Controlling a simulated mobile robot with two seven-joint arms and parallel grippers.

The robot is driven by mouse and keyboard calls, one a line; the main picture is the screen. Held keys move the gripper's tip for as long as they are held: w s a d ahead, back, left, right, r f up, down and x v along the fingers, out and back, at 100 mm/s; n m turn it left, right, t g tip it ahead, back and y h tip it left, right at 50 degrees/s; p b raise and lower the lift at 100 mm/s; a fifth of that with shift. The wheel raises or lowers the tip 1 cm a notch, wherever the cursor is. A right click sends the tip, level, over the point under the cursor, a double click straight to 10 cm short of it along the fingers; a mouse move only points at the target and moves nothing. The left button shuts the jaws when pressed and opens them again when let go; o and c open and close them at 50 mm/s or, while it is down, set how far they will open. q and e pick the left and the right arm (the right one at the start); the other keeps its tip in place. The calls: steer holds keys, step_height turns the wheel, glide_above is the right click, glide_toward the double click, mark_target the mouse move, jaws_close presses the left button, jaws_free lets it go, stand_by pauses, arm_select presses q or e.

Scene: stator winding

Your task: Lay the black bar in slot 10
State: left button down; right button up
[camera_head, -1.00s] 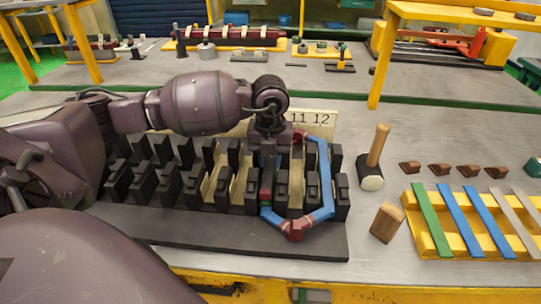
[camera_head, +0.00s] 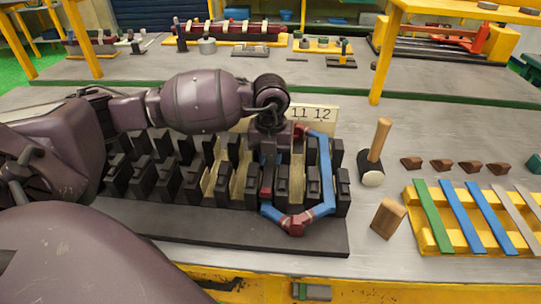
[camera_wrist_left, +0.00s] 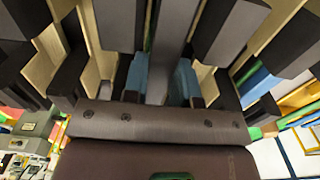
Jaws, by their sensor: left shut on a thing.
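The dark slotted stator block (camera_head: 245,232) lies across the bench, with rows of black teeth and pale liners in some slots. A blue coil with red corners (camera_head: 325,178) sits in its right end; its left side runs beneath my gripper. My left gripper (camera_head: 268,152) points down into the slots just left of the visible labels 11 and 12 (camera_head: 311,113). Label 10 is hidden by the gripper.
Right of the block stand a mallet (camera_head: 374,160) and a wooden block (camera_head: 388,218). Several brown wedges (camera_head: 442,166) lie behind a yellow rack (camera_head: 428,233) holding green, blue and grey strips.

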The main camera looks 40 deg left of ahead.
arm_select(q)
steer(key=shift+f, duration=0.45)
stand_by(0.6)
steer(key=c, duration=0.8)
jaws_free()
steer(key=shift+r, duration=0.3)
steer(key=shift+r+p, duration=0.45)
steer(key=shift+r, duration=0.05)
